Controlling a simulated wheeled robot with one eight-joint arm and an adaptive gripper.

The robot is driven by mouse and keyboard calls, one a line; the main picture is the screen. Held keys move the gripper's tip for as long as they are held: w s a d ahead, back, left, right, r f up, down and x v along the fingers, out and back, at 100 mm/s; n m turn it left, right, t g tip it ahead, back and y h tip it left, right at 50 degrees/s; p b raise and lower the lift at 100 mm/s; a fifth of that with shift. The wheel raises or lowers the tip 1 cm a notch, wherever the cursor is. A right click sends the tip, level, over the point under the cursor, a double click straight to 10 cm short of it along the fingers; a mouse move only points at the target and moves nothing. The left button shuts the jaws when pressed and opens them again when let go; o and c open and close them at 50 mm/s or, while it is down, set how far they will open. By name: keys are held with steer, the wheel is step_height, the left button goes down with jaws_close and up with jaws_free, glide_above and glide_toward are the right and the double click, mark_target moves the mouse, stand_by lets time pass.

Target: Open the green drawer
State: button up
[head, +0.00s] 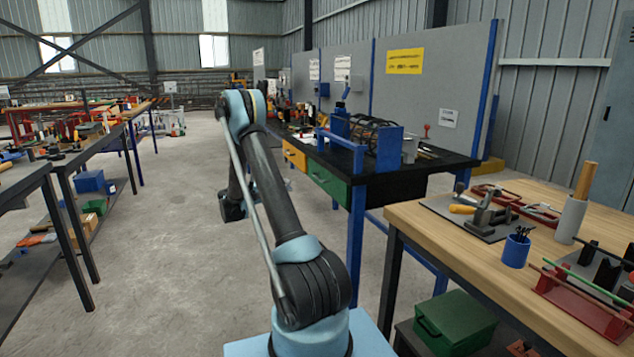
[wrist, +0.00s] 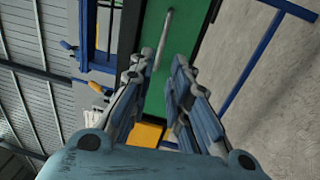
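The green drawer (head: 328,184) is under the black-topped workbench, to the right of a yellow drawer, and looks shut. In the wrist view its green front (wrist: 196,45) fills the upper middle, with a grey bar handle (wrist: 165,35) on it. My gripper (wrist: 166,60) is open, its fingers spread on either side of the lower part of the green front. The handle's lower end shows near the left fingertip; I cannot tell whether they touch. In the head view my gripper (head: 232,206) hangs low, left of the drawers, partly hidden by my arm.
The yellow drawer (head: 294,154) sits beside the green one. The bench's blue leg (head: 356,245) stands just right of the green drawer. A wooden table (head: 490,265) with tools is at right, with a green box (head: 455,322) below. The concrete floor (head: 170,235) at left is clear.

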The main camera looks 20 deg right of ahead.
mark_target(317, 178)
steer(key=shift+h, duration=0.5)
steer(key=d, duration=0.5)
steer(key=w+d, duration=0.1)
steer(key=d, duration=0.4)
steer(key=d+r, duration=0.1)
steer(key=d, duration=0.5)
steer(key=shift+w, duration=0.2)
jaws_close()
